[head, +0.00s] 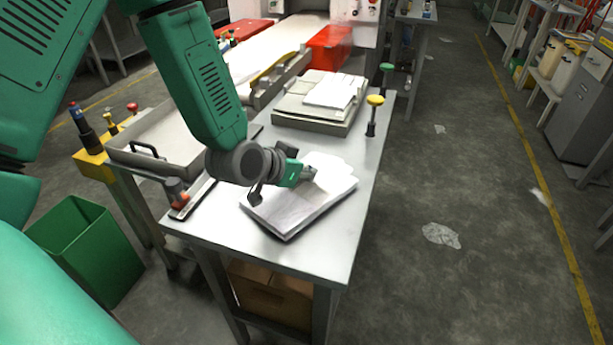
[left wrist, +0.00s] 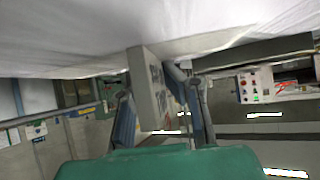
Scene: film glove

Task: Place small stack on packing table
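My left gripper (head: 308,173) is over a white stack of thin sheets (head: 310,205) near the front of the grey packing table (head: 268,250). In the head view its tip overlaps the stack's upper part; I cannot tell whether it touches. In the left wrist view, white material (left wrist: 150,30) fills the top, and the two fingers (left wrist: 160,115) show with a pale grey block between them. A smaller white stack (head: 334,91) lies on a beige tray-like unit (head: 310,118) at the table's back. My right gripper is not in view.
Yellow (head: 375,100) and green (head: 386,68) knobs stand along the table's right edge. A cardboard box (head: 270,295) sits below the tabletop.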

